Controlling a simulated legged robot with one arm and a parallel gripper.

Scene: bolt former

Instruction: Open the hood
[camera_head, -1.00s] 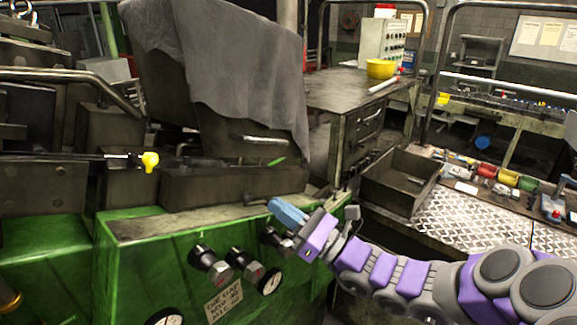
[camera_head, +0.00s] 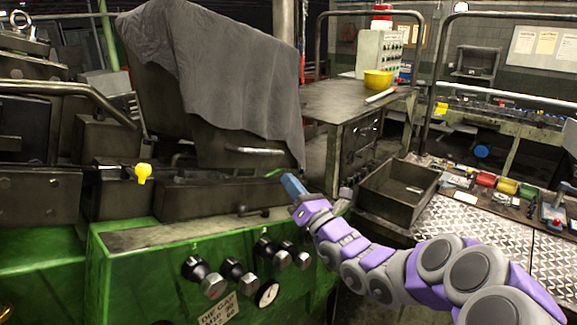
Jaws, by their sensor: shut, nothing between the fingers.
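The hood (camera_head: 140,95) is a dark metal box at the upper left, standing on the green machine. A grey cloth (camera_head: 215,75) drapes over its top and right part. A shiny metal handle (camera_head: 253,151) sits low on its front, just below the cloth. The hood is down, its lower edge close above a dark metal block (camera_head: 210,196). My gripper (camera_head: 288,180), with a blue tip, is shut and empty. In the picture its tip lies below and right of the handle, with a visible gap. The depth between them is hard to judge.
The green machine front (camera_head: 150,270) carries black knobs (camera_head: 240,273) and a gauge (camera_head: 267,293) below my gripper. A yellow knob (camera_head: 143,172) sticks out at left.

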